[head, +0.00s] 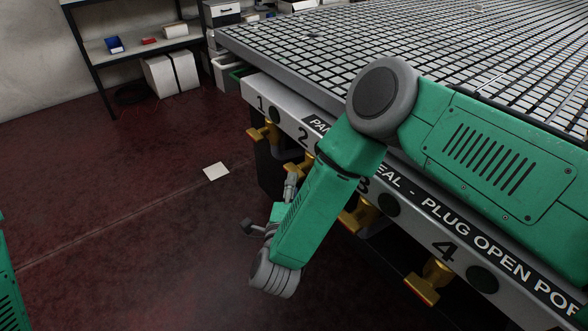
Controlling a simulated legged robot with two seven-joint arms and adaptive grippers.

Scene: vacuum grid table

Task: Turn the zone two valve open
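The zone two valve has a yellow handle (301,161) under the number 2 on the table's front panel (289,122). My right forearm crosses in front and hides part of this valve. My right gripper (272,207) is low in front of the panel, partly behind my forearm. One grey finger part points up close to the zone two handle. A darker part sticks out to the left. I cannot tell whether it touches the handle or how far the fingers are apart. Only a green piece of my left arm shows at the left edge; its gripper is out of view.
Yellow handles for zone one (262,133), zone three (358,216) and zone four (430,283) line the same panel. The grid table (300,60) lies above it. A shelf (130,42) stands at the back left. A white sheet (216,171) lies on the otherwise open red floor.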

